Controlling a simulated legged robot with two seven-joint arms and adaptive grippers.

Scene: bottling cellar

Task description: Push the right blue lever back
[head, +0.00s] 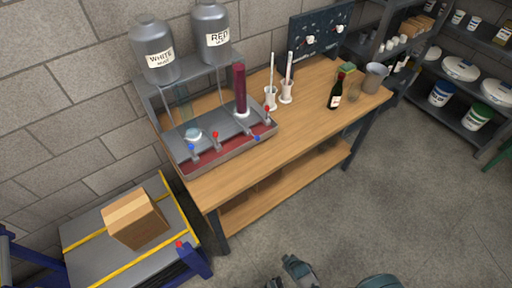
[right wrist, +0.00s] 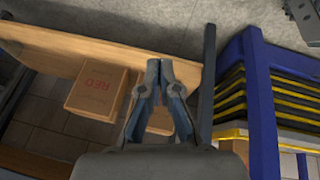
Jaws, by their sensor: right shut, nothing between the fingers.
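The right blue lever (head: 257,138) is on the front of the grey filling station near its right end, its blue knob leaning out over the front edge. The left blue lever (head: 191,147) stands at the station's left end, its knob higher against the tray. Two red-knobbed levers, one left (head: 215,134) and one right (head: 267,109), are on the same station. My right gripper (right wrist: 159,66) is shut and empty in the right wrist view, apart from the levers, with the bench's lower part beyond it. My left gripper cannot be made out.
The filling station (head: 228,142) stands on a wooden bench (head: 310,123). A dark bottle (head: 335,93) and white holders are to its right. A lift table with a carton (head: 136,219) stands left. A box marked RED (right wrist: 97,92) is by the lower shelf.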

